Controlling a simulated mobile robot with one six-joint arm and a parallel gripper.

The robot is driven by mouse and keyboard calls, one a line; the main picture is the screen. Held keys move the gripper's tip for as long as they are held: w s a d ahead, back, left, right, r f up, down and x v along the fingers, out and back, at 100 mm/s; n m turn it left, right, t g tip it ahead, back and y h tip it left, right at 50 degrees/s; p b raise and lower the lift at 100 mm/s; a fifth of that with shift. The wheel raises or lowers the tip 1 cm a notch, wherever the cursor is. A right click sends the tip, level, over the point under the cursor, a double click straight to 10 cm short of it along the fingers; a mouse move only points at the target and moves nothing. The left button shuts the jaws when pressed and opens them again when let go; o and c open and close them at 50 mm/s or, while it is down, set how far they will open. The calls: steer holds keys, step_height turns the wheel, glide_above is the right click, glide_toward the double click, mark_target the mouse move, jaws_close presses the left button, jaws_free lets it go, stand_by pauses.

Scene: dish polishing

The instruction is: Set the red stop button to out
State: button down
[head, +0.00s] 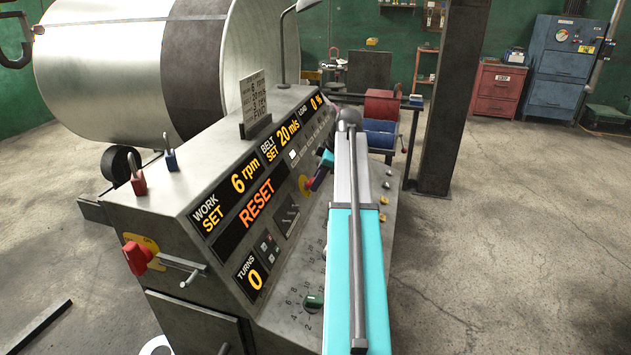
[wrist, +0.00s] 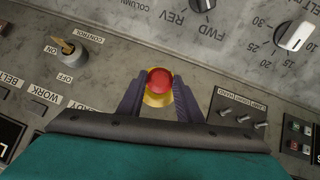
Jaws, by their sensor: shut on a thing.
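The red stop button (wrist: 160,79) sits on a yellow base between the two dark fingers of my gripper (wrist: 158,90) in the wrist view. The fingers flank the button closely on both sides and are shut on it. In the head view the red button (head: 308,184) shows only in part on the sloped console face, with my gripper (head: 316,179) at it. Most of the button is hidden there by the gripper. Whether the button is in or out is hard to tell. The console display reads RESET (head: 257,203).
Around the button in the wrist view are a toggle (wrist: 67,47), a black FWD/REV knob (wrist: 203,4), a white-marked knob (wrist: 295,36) and small levers (wrist: 243,117). A red handle (head: 137,257) juts from the console's left end. Open floor (head: 500,240) lies right.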

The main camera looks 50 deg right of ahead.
steer(key=c, duration=1.2)
jaws_free()
steer(key=shift+s+r, duration=0.1)
steer(key=shift+s, duration=0.15)
steer(key=shift+w, duration=0.1)
steer(key=shift+r, duration=0.1)
steer(key=b+v, duration=0.2)
steer(key=v, duration=1.1)
steer(key=shift+r+b, duration=0.25)
steer(key=shift+b, duration=0.15)
steer(key=shift+s+f, duration=0.1)
steer(key=shift+s, duration=0.2)
